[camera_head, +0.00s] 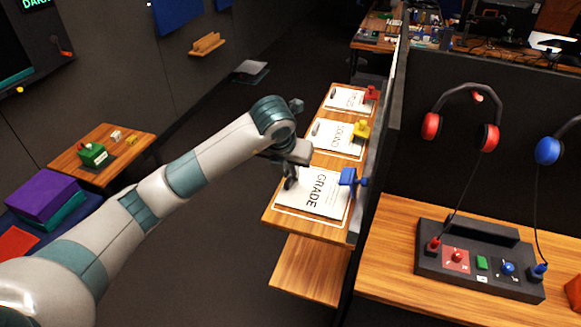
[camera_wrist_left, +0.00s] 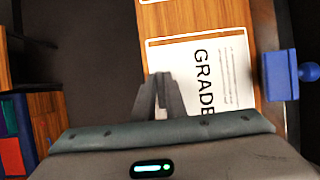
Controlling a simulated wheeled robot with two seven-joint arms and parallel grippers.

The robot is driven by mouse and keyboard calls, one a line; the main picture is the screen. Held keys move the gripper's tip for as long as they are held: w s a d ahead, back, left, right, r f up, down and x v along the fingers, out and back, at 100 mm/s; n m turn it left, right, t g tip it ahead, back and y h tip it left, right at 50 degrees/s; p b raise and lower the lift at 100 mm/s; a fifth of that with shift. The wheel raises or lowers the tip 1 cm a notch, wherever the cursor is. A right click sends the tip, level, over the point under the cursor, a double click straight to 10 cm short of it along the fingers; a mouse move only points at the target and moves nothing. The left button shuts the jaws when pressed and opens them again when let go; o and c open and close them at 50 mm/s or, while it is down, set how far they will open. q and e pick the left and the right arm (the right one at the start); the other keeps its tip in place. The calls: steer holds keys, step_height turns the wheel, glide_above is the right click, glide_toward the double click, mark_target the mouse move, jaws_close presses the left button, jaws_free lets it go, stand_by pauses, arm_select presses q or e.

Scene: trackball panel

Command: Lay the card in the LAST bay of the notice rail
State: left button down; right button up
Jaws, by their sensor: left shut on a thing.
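The card marked GRADE (camera_head: 325,190) is at the nearest bay of the notice rail (camera_head: 271,216), over the bay's pale outline and beside a blue knobbed piece (camera_head: 348,176). Whether it touches the wood is hard to tell. My left gripper (camera_head: 290,183) is at the card's left edge, shut on the card. In the left wrist view the closed fingers (camera_wrist_left: 159,97) overlap the edge of the card (camera_wrist_left: 222,70) and hide whatever grip it has there. The two farther bays hold a card marked SOUND (camera_head: 336,138) and another white card (camera_head: 348,100). My right gripper is not in view.
A yellow piece (camera_head: 361,130) and a red piece (camera_head: 371,94) stand by the farther cards. A dark partition (camera_head: 378,150) runs along the rail's right side. A wooden shelf (camera_head: 310,270) lies below. Open dark floor is to the left.

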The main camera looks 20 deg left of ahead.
arm_select(q)
steer(key=c, duration=1.8)
jaws_free()
steer(key=b+v, duration=0.2)
steer(key=v, duration=1)
